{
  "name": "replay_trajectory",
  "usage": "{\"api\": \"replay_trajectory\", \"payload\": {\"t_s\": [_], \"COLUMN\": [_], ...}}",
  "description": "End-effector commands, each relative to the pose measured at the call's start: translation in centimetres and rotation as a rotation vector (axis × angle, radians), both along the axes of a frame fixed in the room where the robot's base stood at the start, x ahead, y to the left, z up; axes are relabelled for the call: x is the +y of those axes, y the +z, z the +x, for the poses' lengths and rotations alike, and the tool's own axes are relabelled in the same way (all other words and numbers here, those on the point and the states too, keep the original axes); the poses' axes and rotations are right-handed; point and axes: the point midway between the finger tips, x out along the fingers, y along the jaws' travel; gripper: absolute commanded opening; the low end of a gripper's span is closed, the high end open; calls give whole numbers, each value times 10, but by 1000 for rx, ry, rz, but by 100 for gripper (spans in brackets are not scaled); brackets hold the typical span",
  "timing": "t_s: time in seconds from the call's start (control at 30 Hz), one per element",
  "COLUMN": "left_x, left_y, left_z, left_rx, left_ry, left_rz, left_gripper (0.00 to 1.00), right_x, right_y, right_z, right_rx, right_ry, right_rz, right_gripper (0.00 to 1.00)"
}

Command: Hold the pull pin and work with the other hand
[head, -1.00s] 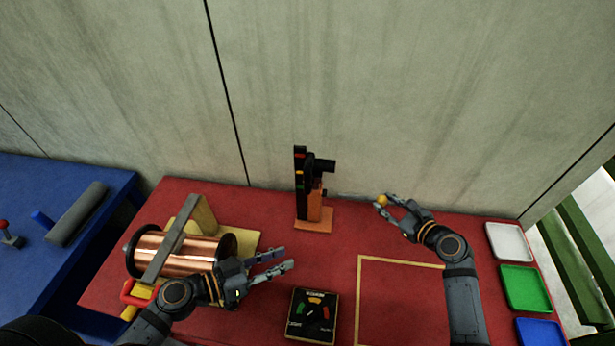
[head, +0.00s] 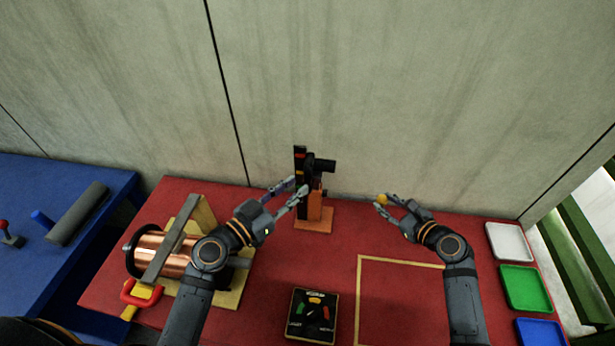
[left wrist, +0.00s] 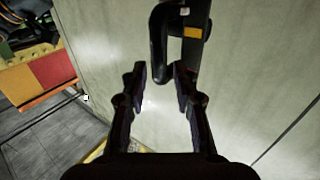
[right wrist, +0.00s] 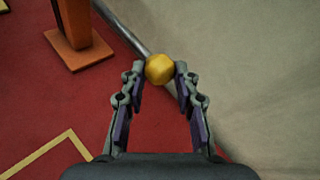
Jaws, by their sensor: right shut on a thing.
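The pull pin shows as a yellow ball knob (right wrist: 160,69) on a thin grey rod (right wrist: 122,33) in the right wrist view. My right gripper (head: 384,199) is shut on the knob, with the fingertips at its two sides. An upright black device with an orange stand (head: 314,212) is at the back middle of the red table. A black curved handle (left wrist: 158,45) on it shows in the left wrist view, beside a black bar (left wrist: 196,30) with a yellow mark. My left gripper (head: 297,190) is open and empty, its fingers pointing at this device; contact cannot be told.
A copper spool (head: 152,250) under a grey bar lies at left, with a red handle (head: 140,294) in front. A black dial box (head: 312,316) is at front middle. White (head: 509,242), green (head: 525,287) and blue (head: 540,332) trays line the right edge. A wall stands behind.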

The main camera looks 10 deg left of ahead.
Motion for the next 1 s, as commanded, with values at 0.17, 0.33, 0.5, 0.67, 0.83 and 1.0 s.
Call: {"api": "replay_trajectory", "payload": {"t_s": [0.17,0.33,0.5,0.67,0.83,1.0], "left_x": [-19,-28,-30,-30,-30,-30], "left_y": [1,0,0,0,0,0], "left_z": [29,42,45,45,44,45], "left_rx": [-2,1,1,0,0,-1], "left_ry": [2,0,-1,-1,-1,-1], "left_rz": [-4,-1,1,1,1,1], "left_gripper": [29,29,29,26,3,0], "right_x": [0,0,0,0,0,0], "right_y": [-3,-3,-3,-3,-3,-3], "right_z": [-1,-1,-1,-1,-1,-1], "right_rx": [5,5,6,6,6,6], "right_ry": [1,1,0,0,0,0], "right_rz": [-1,-1,-2,-2,-2,-2], "right_gripper": [0,0,0,0,0,0]}}
